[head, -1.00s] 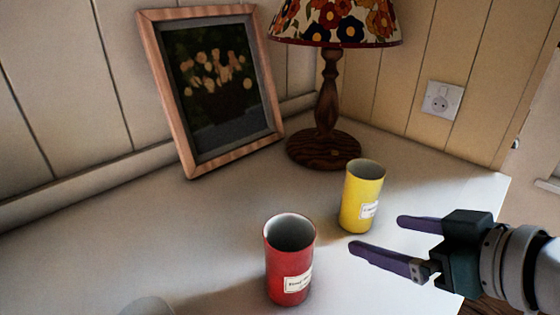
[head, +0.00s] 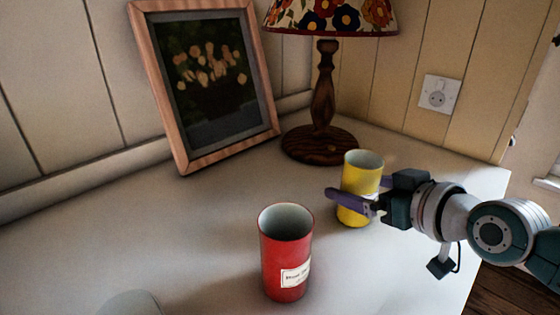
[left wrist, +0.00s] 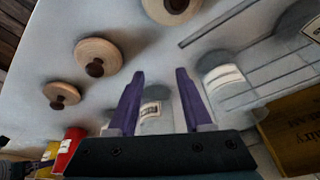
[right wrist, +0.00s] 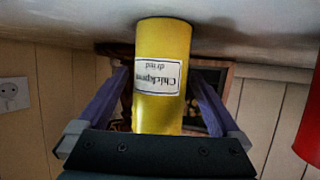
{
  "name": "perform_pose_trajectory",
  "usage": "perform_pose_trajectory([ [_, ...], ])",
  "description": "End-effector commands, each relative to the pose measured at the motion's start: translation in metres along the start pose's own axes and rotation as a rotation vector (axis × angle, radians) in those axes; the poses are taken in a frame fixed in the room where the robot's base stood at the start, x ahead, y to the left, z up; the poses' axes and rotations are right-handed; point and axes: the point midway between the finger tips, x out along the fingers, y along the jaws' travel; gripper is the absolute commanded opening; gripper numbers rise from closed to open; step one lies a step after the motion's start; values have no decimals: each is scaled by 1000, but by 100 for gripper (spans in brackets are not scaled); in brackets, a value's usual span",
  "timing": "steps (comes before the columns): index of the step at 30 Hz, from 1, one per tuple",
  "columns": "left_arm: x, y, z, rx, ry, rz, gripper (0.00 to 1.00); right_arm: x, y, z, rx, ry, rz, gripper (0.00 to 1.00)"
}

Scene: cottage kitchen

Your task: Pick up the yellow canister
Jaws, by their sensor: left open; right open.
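The yellow canister (head: 362,172) stands upright on the white worktop, open at the top. My right gripper (head: 356,196) is at it, open, with one purple finger in front of the canister and the other mostly hidden behind it. In the right wrist view the canister (right wrist: 162,75) with its "Chickpeas dried" label stands between the two spread fingers (right wrist: 160,105), with a gap on each side. My left gripper (left wrist: 158,100) is open in its own wrist view, with a pale labelled jar beyond its fingers; it is not in the head view.
A red canister (head: 286,255) stands in front and left of the yellow one. A lamp (head: 322,110) and a picture frame (head: 208,85) stand at the back. The worktop's left middle is clear.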

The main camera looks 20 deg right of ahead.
Motion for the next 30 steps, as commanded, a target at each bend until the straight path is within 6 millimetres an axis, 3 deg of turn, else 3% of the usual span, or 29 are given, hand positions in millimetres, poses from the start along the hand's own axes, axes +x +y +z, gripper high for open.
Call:
perform_pose_trajectory([
  [10,2,0,0,0,1,0,50,7,0,0,-1,0,0,98],
  [30,2,2,0,-10,3,7,50,7,0,0,0,0,0,22],
])
